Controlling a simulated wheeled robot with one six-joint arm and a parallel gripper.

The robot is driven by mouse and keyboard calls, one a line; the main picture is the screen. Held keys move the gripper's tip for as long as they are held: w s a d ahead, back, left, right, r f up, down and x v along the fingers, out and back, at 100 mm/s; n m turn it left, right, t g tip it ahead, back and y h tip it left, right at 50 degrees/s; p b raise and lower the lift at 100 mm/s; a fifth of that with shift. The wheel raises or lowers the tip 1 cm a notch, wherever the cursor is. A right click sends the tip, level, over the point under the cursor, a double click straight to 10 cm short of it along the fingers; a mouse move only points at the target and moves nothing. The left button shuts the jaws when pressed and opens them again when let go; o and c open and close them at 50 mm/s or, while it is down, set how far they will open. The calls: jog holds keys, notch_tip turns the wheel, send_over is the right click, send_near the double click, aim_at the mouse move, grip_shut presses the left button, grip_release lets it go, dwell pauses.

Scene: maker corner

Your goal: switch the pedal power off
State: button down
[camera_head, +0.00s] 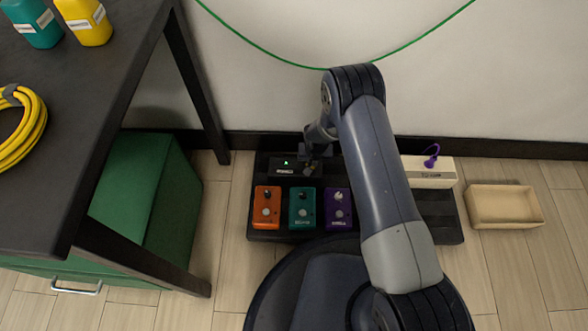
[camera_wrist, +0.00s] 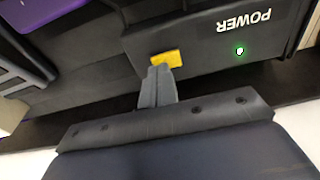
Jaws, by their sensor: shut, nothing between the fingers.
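The pedal power unit (camera_head: 286,168) is a black box at the back left of the pedalboard, with a small green light lit on top. In the wrist view the black power unit (camera_wrist: 215,60) shows the word POWER upside down beside a glowing green light (camera_wrist: 240,50). A yellow switch (camera_wrist: 166,57) sits on it. My gripper (camera_wrist: 162,70) is shut and empty, with its fingertips right at the yellow switch. I cannot tell whether they touch it. In the head view my gripper (camera_head: 314,166) is at the right end of the power unit, partly hidden by my arm.
Orange (camera_head: 267,208), teal (camera_head: 303,208) and purple (camera_head: 338,209) pedals stand on the black pedalboard (camera_head: 449,233) in front. A cream box (camera_head: 428,172) with a purple plug is at the right. A shallow tray (camera_head: 505,224) lies on the floor. A dark desk (camera_head: 85,110) stands left.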

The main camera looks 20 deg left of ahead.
jog(key=shift+f, duration=0.25)
jog(key=shift+r+p, duration=1.7)
jog(key=shift+r, duration=1.85)
jog(key=shift+f, duration=0.15)
notch_tip(320, 180, down, 7)
jog(key=b, duration=0.3)
jog(key=shift+b, duration=0.35)
jog(key=shift+r, duration=0.3)
